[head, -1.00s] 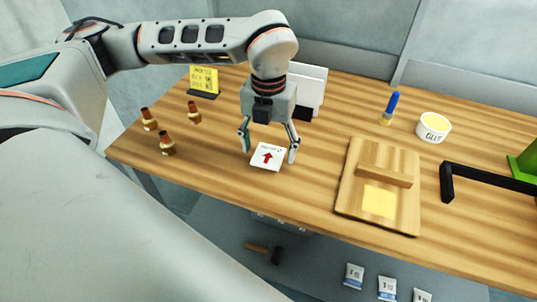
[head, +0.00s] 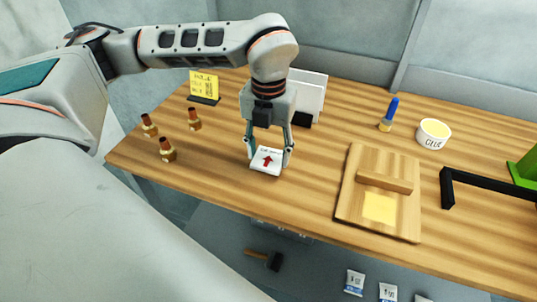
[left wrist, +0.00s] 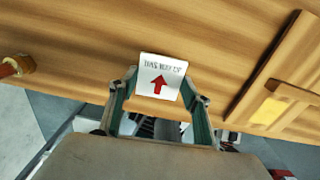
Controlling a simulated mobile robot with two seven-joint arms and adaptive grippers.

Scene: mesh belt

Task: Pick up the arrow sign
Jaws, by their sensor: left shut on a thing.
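The arrow sign (head: 266,160) is a small white plate with a red upward arrow and a line of dark text, near the table's front edge. It also shows in the left wrist view (left wrist: 162,78), between the fingertips. My left gripper (head: 268,158) points down over the sign and is shut on it, with one finger at each side edge. In the head view the sign is at or just above the tabletop; I cannot tell if it touches. My right gripper is not in view.
Several small brown bottles (head: 167,150) stand to the left on the wooden table (head: 310,170). A yellow note stand (head: 204,86) and a white panel (head: 308,92) are behind. A wooden board (head: 350,205), a glue tub (head: 433,134), a blue-handled brush (head: 391,112) and a black bracket (head: 490,180) are right.

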